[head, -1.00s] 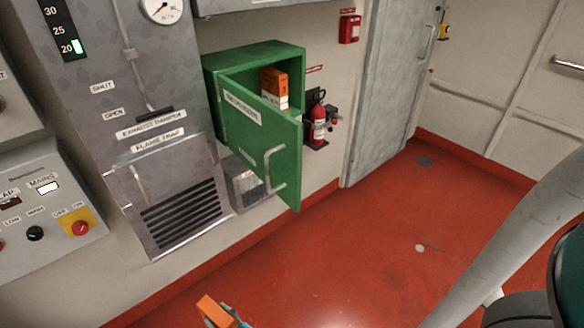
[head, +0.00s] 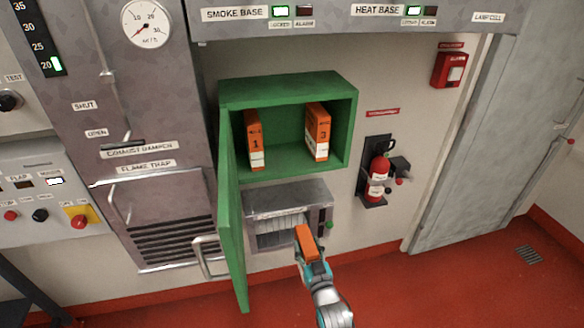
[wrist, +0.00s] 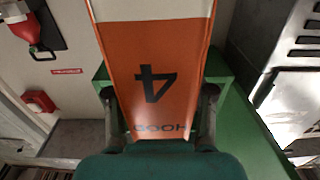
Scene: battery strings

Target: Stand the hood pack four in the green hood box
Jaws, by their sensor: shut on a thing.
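The green hood box (head: 286,83) is on the wall with its door (head: 232,235) swung open to the left. Two orange and white packs stand upright inside, pack 1 (head: 254,140) at the left and pack 3 (head: 318,132) at the right, with bare room between them. My gripper (head: 311,262) is shut on the orange hood pack four (head: 305,240), below and in front of the box. In the wrist view the pack (wrist: 155,60) shows an upside-down 4 and the word HOOD, between my two fingers. Part of the green box (wrist: 218,75) shows behind it.
A grey vented unit (head: 290,205) is below the box. A red fire extinguisher (head: 376,178) hangs to the right, with a red alarm box (head: 452,68) above. The open door stands left of my gripper. Red floor is clear at right.

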